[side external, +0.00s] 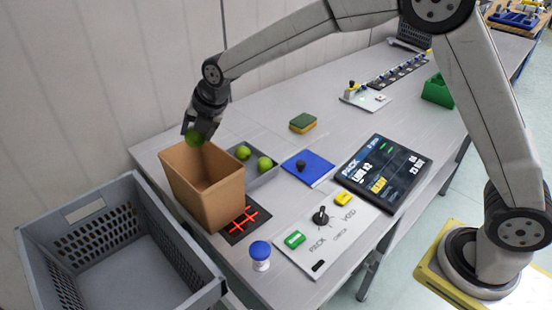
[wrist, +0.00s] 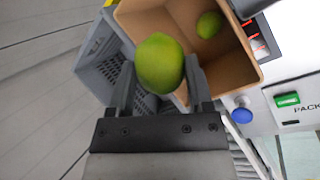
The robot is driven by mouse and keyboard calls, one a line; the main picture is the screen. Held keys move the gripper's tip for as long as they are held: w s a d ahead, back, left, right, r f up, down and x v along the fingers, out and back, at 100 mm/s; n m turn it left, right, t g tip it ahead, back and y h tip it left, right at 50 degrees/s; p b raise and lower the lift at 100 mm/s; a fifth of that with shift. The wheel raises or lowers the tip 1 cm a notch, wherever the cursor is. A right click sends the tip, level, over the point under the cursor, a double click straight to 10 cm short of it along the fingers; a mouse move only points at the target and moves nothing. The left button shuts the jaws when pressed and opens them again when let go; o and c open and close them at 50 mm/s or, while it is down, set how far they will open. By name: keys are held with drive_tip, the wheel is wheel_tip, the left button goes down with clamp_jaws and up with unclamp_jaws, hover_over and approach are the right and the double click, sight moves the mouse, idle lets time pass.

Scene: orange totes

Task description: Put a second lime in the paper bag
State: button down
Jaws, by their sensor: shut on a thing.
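My gripper (side external: 200,128) is shut on a lime (side external: 194,138), just above the far rim of the paper bag. In the wrist view the held lime (wrist: 160,63) sits between the fingertips, partly over the edge of the bag's opening. The brown paper bag (side external: 212,192) stands upright and open on the table. The wrist view shows another lime (wrist: 209,24) lying inside the bag (wrist: 235,72). Two more limes, one at the back (side external: 243,152) and one in front (side external: 265,164), lie in a grey tray (side external: 262,178) right of the bag.
A grey crate (side external: 190,262) stands left of the bag. A blue-topped button (side external: 260,250), a control panel (side external: 325,240) and a display (side external: 384,172) lie nearer the front and right. A sponge (side external: 303,122) and a blue mat (side external: 308,168) lie beyond the tray.

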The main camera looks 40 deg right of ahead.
drive_tip(key=shift+f, duration=0.15)
drive_tip(key=shift+f, duration=2.75)
unclamp_jaws()
drive_tip(key=v, duration=0.7)
drive_tip(key=shift+s+r, duration=0.2)
drive_tip(key=shift+r, duration=0.1)
drive_tip(key=shift+d, duration=0.1)
drive_tip(key=shift+s+d, duration=0.1)
